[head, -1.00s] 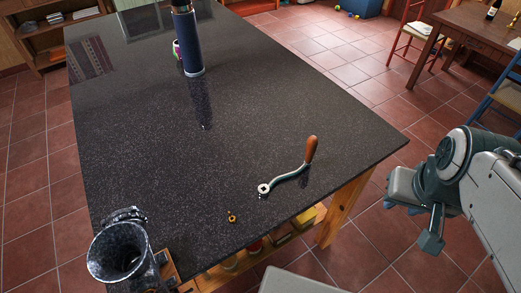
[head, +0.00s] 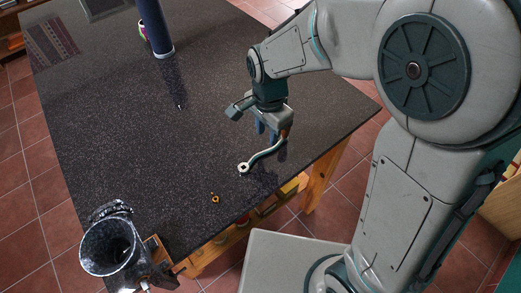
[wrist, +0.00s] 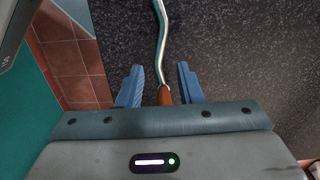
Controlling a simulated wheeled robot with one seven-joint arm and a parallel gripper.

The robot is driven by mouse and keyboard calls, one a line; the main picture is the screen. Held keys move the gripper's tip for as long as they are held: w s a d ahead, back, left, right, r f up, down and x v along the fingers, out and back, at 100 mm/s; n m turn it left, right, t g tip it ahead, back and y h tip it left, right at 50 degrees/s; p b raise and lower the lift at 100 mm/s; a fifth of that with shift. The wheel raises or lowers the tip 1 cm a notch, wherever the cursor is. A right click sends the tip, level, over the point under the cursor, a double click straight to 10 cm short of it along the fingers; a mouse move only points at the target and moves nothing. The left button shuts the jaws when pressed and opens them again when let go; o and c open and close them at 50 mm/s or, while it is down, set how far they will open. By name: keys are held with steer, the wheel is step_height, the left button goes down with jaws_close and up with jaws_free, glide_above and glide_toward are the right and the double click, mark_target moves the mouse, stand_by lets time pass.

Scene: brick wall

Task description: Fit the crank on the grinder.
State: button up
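The crank (head: 262,158) lies on the dark speckled counter, a curved metal bar with a ring end and an orange-brown wooden handle. My gripper (head: 266,128) is above its handle end. In the wrist view my gripper's blue fingers (wrist: 160,86) are apart, one on each side of the crank's handle (wrist: 165,96), with gaps between; the metal bar (wrist: 160,40) runs away from it. The grinder (head: 112,244), dark metal with a wide funnel mouth, stands at the counter's near left corner. A small brass-coloured wing nut (head: 214,198) lies between the grinder and the crank.
A tall blue cylinder (head: 155,28) stands at the back of the counter (head: 120,120). The counter is clear between it and the crank. The counter's edge and tiled floor (head: 345,195) lie close to the right of the crank.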

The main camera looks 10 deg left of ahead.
mark_target(265, 150)
steer(key=shift+a+f, duration=0.15)
steer(key=shift+a, duration=0.05)
steer(key=shift+f+b, duration=2.7)
steer(key=shift+f, duration=0.8)
jaws_close()
steer(key=shift+r, duration=0.2)
